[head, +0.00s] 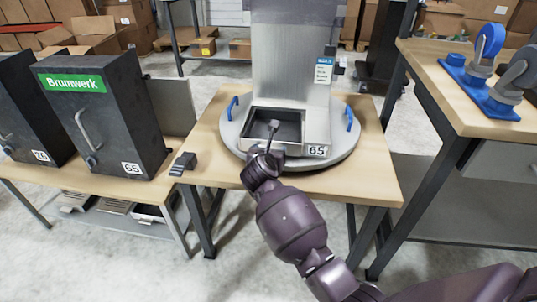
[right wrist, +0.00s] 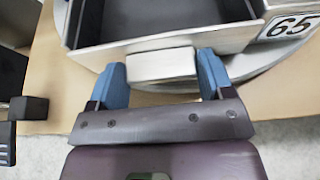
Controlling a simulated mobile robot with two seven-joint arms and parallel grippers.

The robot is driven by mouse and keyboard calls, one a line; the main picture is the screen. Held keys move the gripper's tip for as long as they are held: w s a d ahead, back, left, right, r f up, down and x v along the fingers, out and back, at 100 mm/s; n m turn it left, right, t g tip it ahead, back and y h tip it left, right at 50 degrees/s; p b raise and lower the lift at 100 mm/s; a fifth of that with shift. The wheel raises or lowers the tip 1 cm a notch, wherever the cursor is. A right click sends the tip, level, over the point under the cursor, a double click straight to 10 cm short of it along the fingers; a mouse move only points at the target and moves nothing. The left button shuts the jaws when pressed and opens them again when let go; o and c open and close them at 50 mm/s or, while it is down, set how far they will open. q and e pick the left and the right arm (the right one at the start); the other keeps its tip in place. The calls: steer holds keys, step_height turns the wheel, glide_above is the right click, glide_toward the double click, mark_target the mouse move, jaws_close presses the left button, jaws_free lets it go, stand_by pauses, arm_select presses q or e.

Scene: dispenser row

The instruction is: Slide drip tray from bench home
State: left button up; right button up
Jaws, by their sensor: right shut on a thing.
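The drip tray (head: 291,132), a shallow grey box with a dark inside, sits at the foot of the silver dispenser (head: 291,65). In the right wrist view the drip tray (right wrist: 190,42) has a pale block-like handle (right wrist: 162,66) on its front. My right gripper (right wrist: 162,70) is shut on this handle, one blue finger on each side. In the head view my right gripper (head: 266,155) is at the tray's front edge, largely hidden by its own wrist. The tray inside looks empty in the wrist view. My left gripper is not in view.
The dispenser stands on a round grey plate (head: 342,150) with blue handles, on a wooden bench (head: 215,140). A small black block (head: 184,161) lies at the bench's left edge. Black cabinets (head: 105,115) stand left; a higher bench (head: 440,65) with blue fixtures stands right.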

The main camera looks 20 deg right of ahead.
steer(key=shift+w+d+r, duration=0.1)
steer(key=shift+w+d, duration=0.05)
steer(key=shift+w, duration=0.1)
steer(key=o, duration=1.4)
steer(key=shift+o, duration=0.8)
steer(key=shift+s, duration=0.15)
arm_select(q)
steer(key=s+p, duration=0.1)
steer(key=p, duration=0.2)
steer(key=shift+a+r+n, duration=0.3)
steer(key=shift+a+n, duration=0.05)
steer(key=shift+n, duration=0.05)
arm_select(e)
steer(key=v, duration=1)
steer(key=shift+s+r, duration=0.15)
steer(key=shift+s, duration=0.05)
